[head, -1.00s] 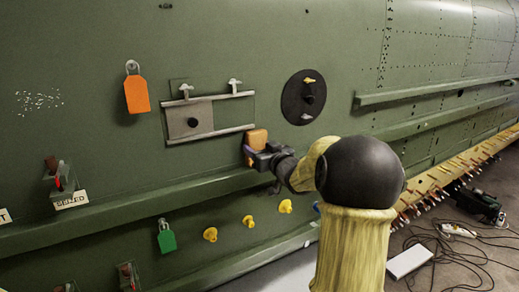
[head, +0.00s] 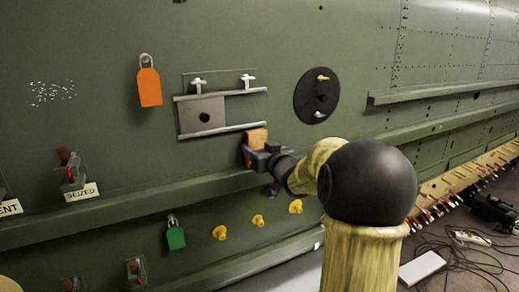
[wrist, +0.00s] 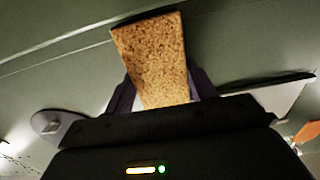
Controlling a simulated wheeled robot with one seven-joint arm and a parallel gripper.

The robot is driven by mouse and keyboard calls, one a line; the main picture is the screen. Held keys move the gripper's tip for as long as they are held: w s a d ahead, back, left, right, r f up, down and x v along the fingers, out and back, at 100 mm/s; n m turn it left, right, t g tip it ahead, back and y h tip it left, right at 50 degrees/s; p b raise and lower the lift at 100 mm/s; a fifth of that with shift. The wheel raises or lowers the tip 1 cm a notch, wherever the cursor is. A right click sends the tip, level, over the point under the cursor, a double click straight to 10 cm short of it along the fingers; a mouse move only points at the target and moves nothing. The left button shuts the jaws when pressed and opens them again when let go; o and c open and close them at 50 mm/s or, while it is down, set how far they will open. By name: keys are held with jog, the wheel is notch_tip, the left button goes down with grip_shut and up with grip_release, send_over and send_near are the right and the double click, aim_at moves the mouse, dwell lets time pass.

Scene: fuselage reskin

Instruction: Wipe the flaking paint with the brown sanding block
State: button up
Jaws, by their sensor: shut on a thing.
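The brown sanding block (head: 257,137) is held in my gripper (head: 250,154), which is shut on it. In the wrist view the block (wrist: 155,55) shows its speckled tan face between the jaws (wrist: 162,97). In the head view my gripper is in front of the green skin, just below and right of the grey sliding-plate panel. The flaking paint (head: 52,93) is a patch of white flecks on the skin at the far left, well apart from the block.
An orange padlock tag (head: 149,87) and the sliding-plate panel (head: 203,116) lie between block and flaking paint. A lever with a SEIZED label (head: 82,192) is below the paint. A ledge (head: 130,204) runs under my gripper. A black round plate (head: 316,95) is at right.

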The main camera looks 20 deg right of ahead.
jog(key=shift+s+d, duration=0.1)
jog(key=shift+s, duration=2.85)
jog(key=s, duration=0.3)
jog(key=shift+w, duration=0.1)
